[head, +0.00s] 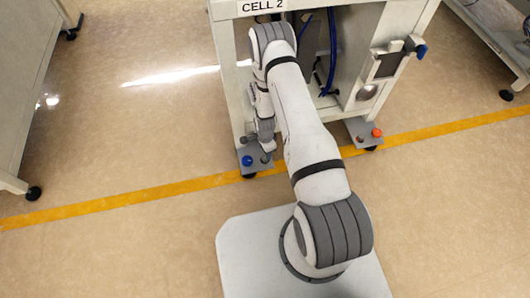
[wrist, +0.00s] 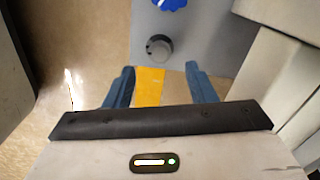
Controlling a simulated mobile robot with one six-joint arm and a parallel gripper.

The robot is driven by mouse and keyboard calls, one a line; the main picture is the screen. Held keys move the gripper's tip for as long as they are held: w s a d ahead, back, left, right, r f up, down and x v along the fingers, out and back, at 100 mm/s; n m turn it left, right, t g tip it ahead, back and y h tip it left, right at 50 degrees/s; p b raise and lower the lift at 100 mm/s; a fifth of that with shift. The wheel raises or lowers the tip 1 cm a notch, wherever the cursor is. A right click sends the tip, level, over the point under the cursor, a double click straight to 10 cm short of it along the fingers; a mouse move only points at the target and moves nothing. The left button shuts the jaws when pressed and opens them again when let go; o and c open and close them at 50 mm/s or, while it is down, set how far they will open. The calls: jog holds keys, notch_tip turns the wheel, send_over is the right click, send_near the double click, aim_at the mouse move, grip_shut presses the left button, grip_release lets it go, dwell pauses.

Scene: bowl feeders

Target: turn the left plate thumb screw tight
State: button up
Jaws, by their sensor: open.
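The left plate (head: 256,169) is a grey plate at the foot of the cell's left leg; it also fills the top middle of the wrist view (wrist: 205,40). It carries a blue lobed knob (wrist: 170,3), cut off by the top edge, and a dark grey round knob (wrist: 159,47) that looks like the thumb screw. The blue knob also shows in the head view (head: 247,160). My gripper (wrist: 161,82) is open and empty. Its two blue fingers are spread on either side of the dark knob's line, short of it in the picture, with no contact visible.
The cell frame (head: 229,75) rises close behind the plate. A right plate (head: 357,126) with an orange knob (head: 377,132) stands at the other leg. A yellow floor line (head: 180,188) passes by the plates.

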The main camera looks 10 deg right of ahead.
jog(key=shift+r, duration=1.3)
